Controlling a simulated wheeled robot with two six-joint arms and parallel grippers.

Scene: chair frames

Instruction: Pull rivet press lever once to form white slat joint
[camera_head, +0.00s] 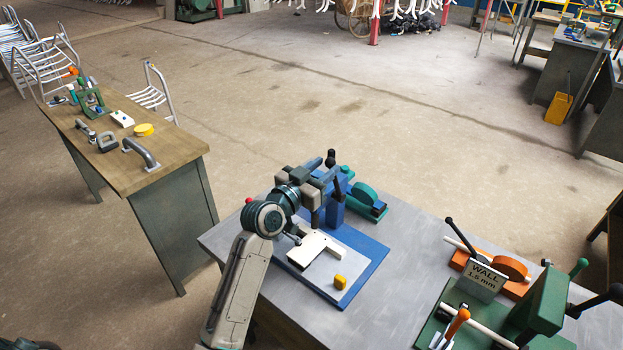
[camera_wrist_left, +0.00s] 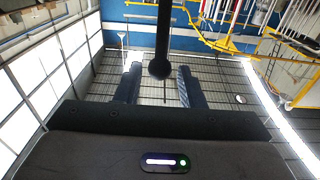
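The rivet press (camera_head: 336,212) is blue and stands on a blue base plate on the grey metal bench, in the head view. Its black lever, with a ball knob (camera_head: 331,156), rises by my left gripper (camera_head: 326,178). In the left wrist view, a black rod with a ball end (camera_wrist_left: 160,68) shows between the two fingers of the left gripper (camera_wrist_left: 156,86). The fingers are apart, with gaps on both sides of the ball. A white slat piece (camera_head: 313,249) lies on the base plate in front of the press. My right gripper is not in view.
A yellow block (camera_head: 340,282) sits at the plate's front. A teal fixture (camera_head: 366,200) stands behind the press. A green machine (camera_head: 541,302) and an orange fixture (camera_head: 508,268) crowd the bench's right. A wooden table (camera_head: 133,170) stands left across open floor.

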